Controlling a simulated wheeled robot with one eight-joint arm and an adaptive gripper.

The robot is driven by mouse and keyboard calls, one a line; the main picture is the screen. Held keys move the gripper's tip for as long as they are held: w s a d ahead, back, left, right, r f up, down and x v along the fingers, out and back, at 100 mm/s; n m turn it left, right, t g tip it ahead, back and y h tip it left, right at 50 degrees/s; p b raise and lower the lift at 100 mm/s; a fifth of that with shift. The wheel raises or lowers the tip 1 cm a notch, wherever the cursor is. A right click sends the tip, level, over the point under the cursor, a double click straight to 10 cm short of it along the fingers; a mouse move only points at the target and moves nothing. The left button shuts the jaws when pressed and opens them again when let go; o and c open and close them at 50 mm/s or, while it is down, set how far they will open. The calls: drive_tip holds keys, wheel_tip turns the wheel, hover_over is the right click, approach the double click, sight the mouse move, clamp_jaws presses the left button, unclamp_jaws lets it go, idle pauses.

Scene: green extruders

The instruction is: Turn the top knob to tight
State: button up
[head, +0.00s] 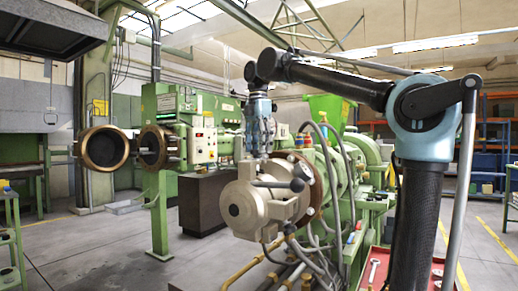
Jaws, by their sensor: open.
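A grey metal extruder head (238,208) with a round front flange is in the middle of the head view. My gripper (262,153) hangs down from the arm just above and behind the top of this head. Its fingers are small and partly lost against the green machine, and it looks empty. I cannot make out the top knob clearly; it may be hidden at or behind the gripper. I cannot tell whether the gripper touches anything.
The green extruder body (345,185) and a green hopper (328,112) stand behind the head. Hoses and pipes hang below it. A red tray (385,265) with tools is at the lower right. A second green machine (180,105) with a round open flange (103,148) is at left.

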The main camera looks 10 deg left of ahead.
drive_tip(key=c, duration=1.1)
drive_tip(key=shift+o, duration=0.2)
